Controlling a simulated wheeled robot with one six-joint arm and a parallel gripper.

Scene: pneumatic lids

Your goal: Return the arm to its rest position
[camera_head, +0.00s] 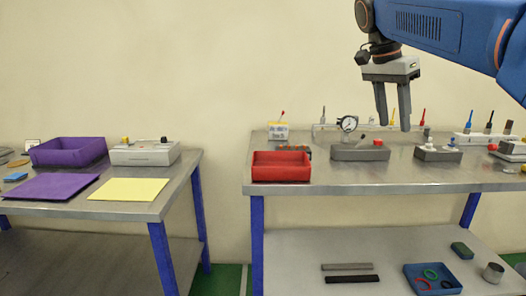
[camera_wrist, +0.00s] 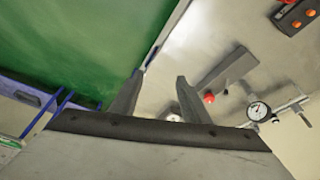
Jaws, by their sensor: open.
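My gripper (camera_head: 394,106) hangs from the blue arm in the upper right of the head view, fingers pointing down. It is above the right steel table (camera_head: 350,178), over the grey block with a red knob (camera_head: 360,152). The fingers are apart with nothing seen between them. In the wrist view, my gripper (camera_wrist: 160,92) shows two dark fingers spread apart. Beyond them are the table edge, the grey block, its red knob and a round gauge (camera_wrist: 258,111).
A red tray (camera_head: 281,178) stands at the right table's left end. Another grey block (camera_head: 438,153) stands farther right. The left table (camera_head: 135,210) holds a purple tray (camera_head: 68,161) and a grey box (camera_head: 145,154). A gap separates the tables. A lower shelf holds a blue tray (camera_head: 447,290).

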